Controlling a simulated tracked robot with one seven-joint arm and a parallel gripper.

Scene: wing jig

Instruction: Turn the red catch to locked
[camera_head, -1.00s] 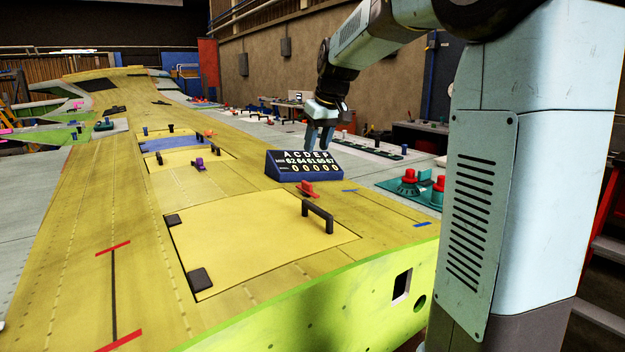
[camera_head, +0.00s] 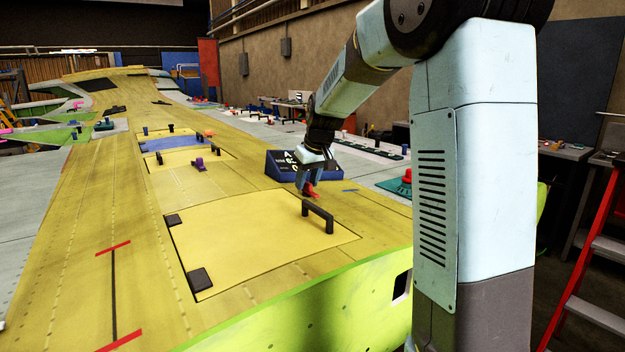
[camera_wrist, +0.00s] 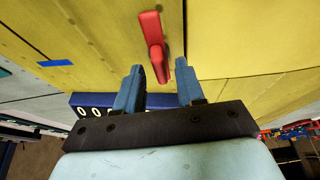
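The red catch (camera_wrist: 154,45) shows in the wrist view as a long red handle on the yellow wing skin, just beyond my fingertips and between their lines. In the head view the red catch (camera_head: 311,189) is partly hidden behind my gripper (camera_head: 305,185), close to the near hatch panel. In the wrist view my gripper (camera_wrist: 161,82) is open, with its two blue fingers apart and nothing held between them. The catch's near end reaches close to the gap between the fingers. I cannot tell whether they touch it.
A blue counter box (camera_head: 283,168) stands right behind my gripper, and also shows in the wrist view (camera_wrist: 90,101). A black handle (camera_head: 318,215) rises from the yellow hatch panel (camera_head: 250,235) nearby. A purple catch (camera_head: 199,164) sits farther left. A red stepladder (camera_head: 590,250) stands at right.

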